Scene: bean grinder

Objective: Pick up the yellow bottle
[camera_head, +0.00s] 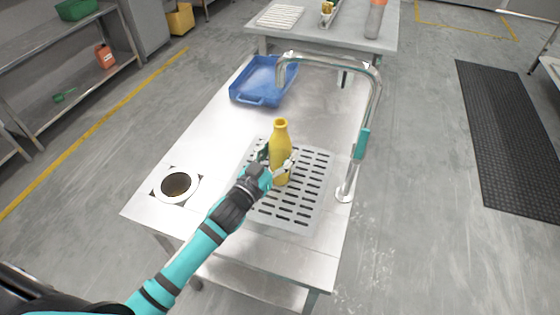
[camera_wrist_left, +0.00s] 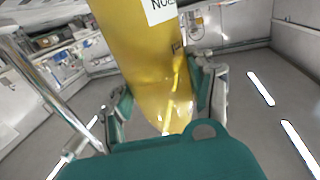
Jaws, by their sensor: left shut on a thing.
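The yellow bottle (camera_head: 280,150) stands upright over the slotted grate of the metal table in the head view. My left gripper (camera_head: 277,168) reaches in from the lower left and is shut on the bottle's lower body, with a finger on each side. In the left wrist view the bottle (camera_wrist_left: 150,60) fills the upper middle, with a white label partly cut off at the top. The left gripper's fingers (camera_wrist_left: 160,100) flank it there. I cannot tell whether the bottle's base touches the grate. My right gripper is not in view.
The slotted grate (camera_head: 290,215) is set in the table (camera_head: 215,135). A round hole with a white rim (camera_head: 193,193) is at the left. A blue tray (camera_head: 262,100) lies at the back. A curved metal pipe (camera_head: 374,100) rises along the right edge and arches over the back.

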